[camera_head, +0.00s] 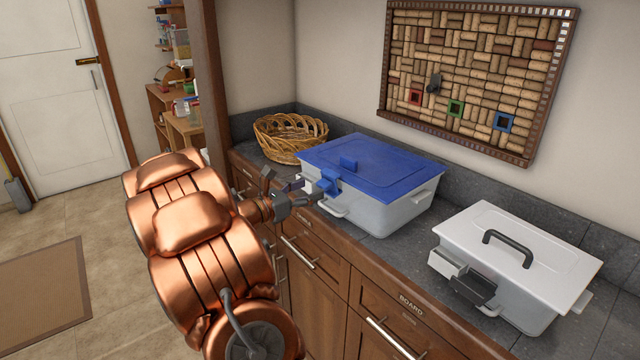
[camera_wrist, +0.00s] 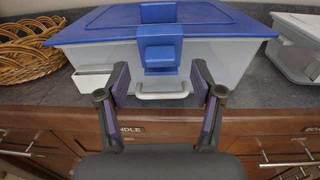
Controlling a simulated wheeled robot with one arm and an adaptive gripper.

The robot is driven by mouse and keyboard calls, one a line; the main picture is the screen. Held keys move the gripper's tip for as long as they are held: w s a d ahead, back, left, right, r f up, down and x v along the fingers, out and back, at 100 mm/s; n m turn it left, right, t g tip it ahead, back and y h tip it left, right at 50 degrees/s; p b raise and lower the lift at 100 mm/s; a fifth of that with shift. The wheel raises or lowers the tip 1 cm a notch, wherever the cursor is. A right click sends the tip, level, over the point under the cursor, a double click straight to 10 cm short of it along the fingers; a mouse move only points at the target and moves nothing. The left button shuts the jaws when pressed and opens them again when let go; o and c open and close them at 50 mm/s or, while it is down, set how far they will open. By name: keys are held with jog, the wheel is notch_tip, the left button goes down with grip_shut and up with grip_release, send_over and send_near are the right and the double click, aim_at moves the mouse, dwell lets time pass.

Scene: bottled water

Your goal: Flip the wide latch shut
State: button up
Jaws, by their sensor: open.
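A blue latch (camera_head: 327,183) sits at the front edge of the blue-lidded box (camera_head: 395,212) and sticks out from it. In the wrist view the blue latch (camera_wrist: 160,50) is centred ahead of my gripper (camera_wrist: 160,84), just above the fingertips. My gripper (camera_head: 291,191) is open and empty in front of this box, with its fingers to either side of the latch's line. No contact is visible. A grey-white front handle (camera_wrist: 162,90) shows between the fingers. A dark latch (camera_head: 472,286) sticks out from the front of the white-lidded box (camera_head: 520,255). Which latch is the wide one is unclear.
Both boxes stand on the dark stone counter (camera_head: 385,250). A white block (camera_wrist: 93,82) juts out from the blue-lidded box, left of its latch. A wicker basket (camera_head: 290,137) stands behind at the left. Wooden drawers (camera_head: 310,262) with bar handles lie below the counter.

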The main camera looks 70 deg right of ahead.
aim_at(326, 181)
jog(key=shift+p+x, duration=0.4)
jog(key=shift+x, duration=1.8)
jog(key=c, duration=1.2)
jog(key=shift+o, duration=0.2)
jog(key=shift+s+d+r+p, duration=0.1)
jog(key=shift+r+p, duration=0.25)
jog(key=shift+p, duration=0.2)
jog(key=shift+s+d+r+t+y+p, duration=0.15)
jog(key=shift+t+y+p, duration=0.25)
jog(key=shift+y+p, duration=0.45)
jog(key=shift+d+t+y+p, duration=0.3)
jog(key=shift+y+p, duration=0.15)
jog(key=shift+p, duration=0.75)
jog(key=o, duration=1.2)
jog(key=shift+c, duration=0.2)
